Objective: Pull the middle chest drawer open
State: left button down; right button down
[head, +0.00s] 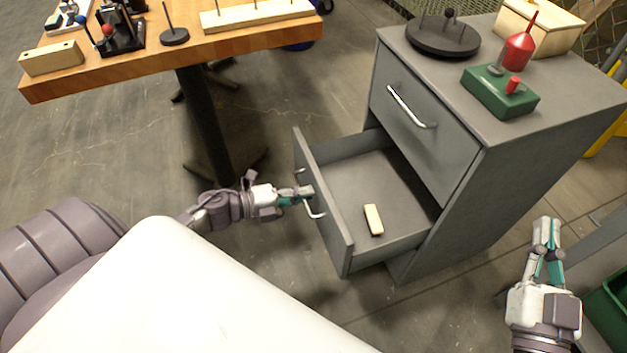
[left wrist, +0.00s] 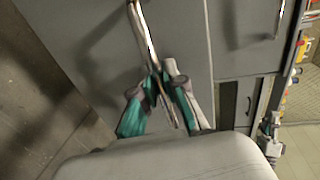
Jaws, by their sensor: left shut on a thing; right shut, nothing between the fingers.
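The grey chest (head: 478,170) stands right of centre in the head view. Its drawer below the top one (head: 343,245) is pulled well out, showing its inside. A small cream block (head: 373,220) lies in it. My left gripper (head: 305,193) is shut on this drawer's silver bar handle (head: 317,214). The left wrist view shows my fingers (left wrist: 162,80) closed around the handle (left wrist: 141,28) against the grey front (left wrist: 90,50). My right gripper (head: 546,222) is shut and empty, apart from the chest at its right. Anything below the open drawer is hidden.
The top drawer (head: 420,135) is shut. On the chest top are a dark round stand (head: 443,38), a green box (head: 490,95) with red parts and a wooden box (head: 540,25). A wooden table (head: 130,75) stands back left.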

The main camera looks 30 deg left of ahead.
pick_arm(q)
jog(key=shift+s+a, duration=0.15)
jog(key=shift+s, duration=0.05)
pick_arm(e)
jog(key=shift+f, duration=0.15)
pick_arm(q)
jog(key=c, duration=1.2)
grip_release()
jog(key=shift+s, duration=0.1)
jog(key=v, duration=1.2)
pick_arm(e)
jog(key=shift+w, duration=0.1)
